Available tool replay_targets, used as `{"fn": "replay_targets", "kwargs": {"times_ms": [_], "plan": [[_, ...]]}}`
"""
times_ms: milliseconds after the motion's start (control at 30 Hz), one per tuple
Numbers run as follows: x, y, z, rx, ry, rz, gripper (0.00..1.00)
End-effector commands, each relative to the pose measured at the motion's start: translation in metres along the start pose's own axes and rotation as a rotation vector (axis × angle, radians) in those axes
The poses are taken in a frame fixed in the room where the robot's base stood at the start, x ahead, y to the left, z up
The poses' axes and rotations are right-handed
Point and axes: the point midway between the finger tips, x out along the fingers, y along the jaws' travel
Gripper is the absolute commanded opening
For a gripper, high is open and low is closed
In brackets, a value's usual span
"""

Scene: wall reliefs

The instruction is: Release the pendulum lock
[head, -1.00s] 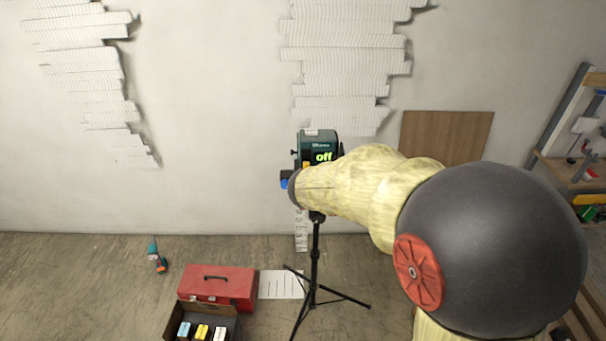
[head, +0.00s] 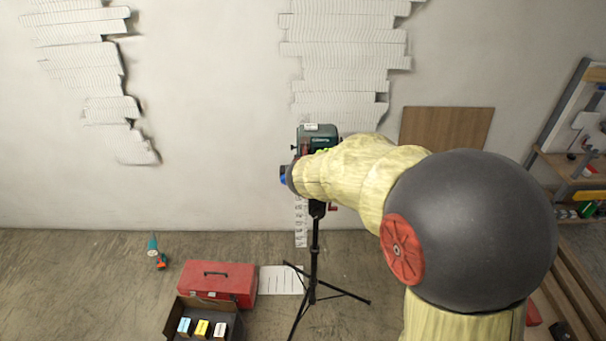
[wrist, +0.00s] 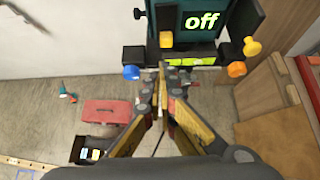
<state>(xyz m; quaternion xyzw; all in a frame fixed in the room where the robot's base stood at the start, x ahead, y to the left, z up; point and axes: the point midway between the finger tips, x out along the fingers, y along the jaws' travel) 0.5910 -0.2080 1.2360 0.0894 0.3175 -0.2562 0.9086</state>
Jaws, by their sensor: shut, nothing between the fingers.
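A dark green laser device (head: 318,131) stands on a black tripod (head: 315,250) before the wall; my arm partly covers it in the head view. In the wrist view the device (wrist: 170,22) shows a green "off" on its screen (wrist: 201,21). I cannot tell which part is the pendulum lock. My gripper (wrist: 163,76) is shut and empty, its tips just below the device's base; contact is unclear.
A red toolbox (head: 218,282) and an open box (head: 176,319) of small packs sit on the floor left of the tripod. A drill (head: 157,252) lies further left. A wooden board (head: 447,141) leans on the wall; shelves (head: 575,165) stand at right.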

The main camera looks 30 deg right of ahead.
Motion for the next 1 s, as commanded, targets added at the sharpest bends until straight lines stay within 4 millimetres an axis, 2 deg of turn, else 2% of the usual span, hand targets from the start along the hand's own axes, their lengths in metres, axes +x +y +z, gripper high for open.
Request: {"fn": "replay_targets", "kwargs": {"times_ms": [33,300,500,667,1000], "plan": [[0.011,-0.001,-0.004,0.0,0.003,-0.001,0.0],[0.058,0.0,-0.004,0.001,0.004,-0.001,0.0],[0.08,0.0,-0.003,0.0,0.003,-0.001,0.0],[0.086,0.0,-0.002,0.001,0.002,0.0,0.0],[0.085,0.0,-0.001,0.001,0.002,0.0,0.0]]}}
